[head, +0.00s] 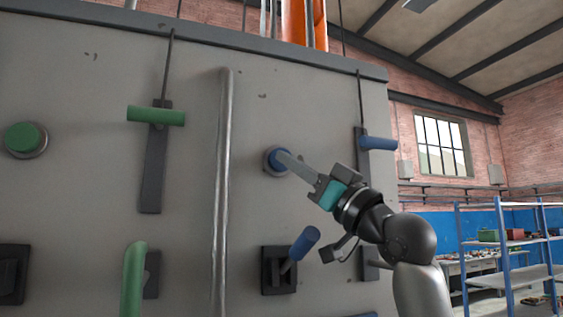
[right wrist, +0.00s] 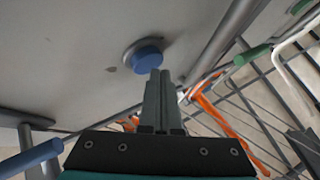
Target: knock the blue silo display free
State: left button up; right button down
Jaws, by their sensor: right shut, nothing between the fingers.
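A round blue button (head: 271,161) in a grey collar sits on the grey panel; it also shows in the right wrist view (right wrist: 148,58). My right gripper (head: 286,157) is shut and empty, with its fingertips at the button's face. In the right wrist view the closed fingertips (right wrist: 160,75) overlap the button's lower edge; I cannot tell whether they touch. A blue T-handle (head: 378,143) on a dark slotted plate is to the right, with a cable above. A blue lever (head: 304,243) tilts up from a black base below. No screen-like display is identifiable. My left gripper is out of view.
A vertical metal pipe (head: 222,190) stands left of the blue controls. Beyond it are a green button (head: 24,139), a green T-handle (head: 156,115) and a green lever (head: 133,278). A blue-framed shelf (head: 508,244) stands at right.

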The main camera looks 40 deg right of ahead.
jog(key=shift+s, duration=0.2)
jog(key=shift+s+a+r+b, duration=0.1)
jog(key=shift+s+a+b, duration=0.15)
jog(key=shift+s, duration=0.55)
jog(key=shift+s+a+f+b, duration=0.15)
jog(key=shift+s+a, duration=0.15)
jog(key=shift+s, duration=0.5)
jog(key=shift+s+a+r+b, duration=0.15)
jog(key=shift+s+a+b, duration=0.1)
jog(key=shift+s, duration=0.55)
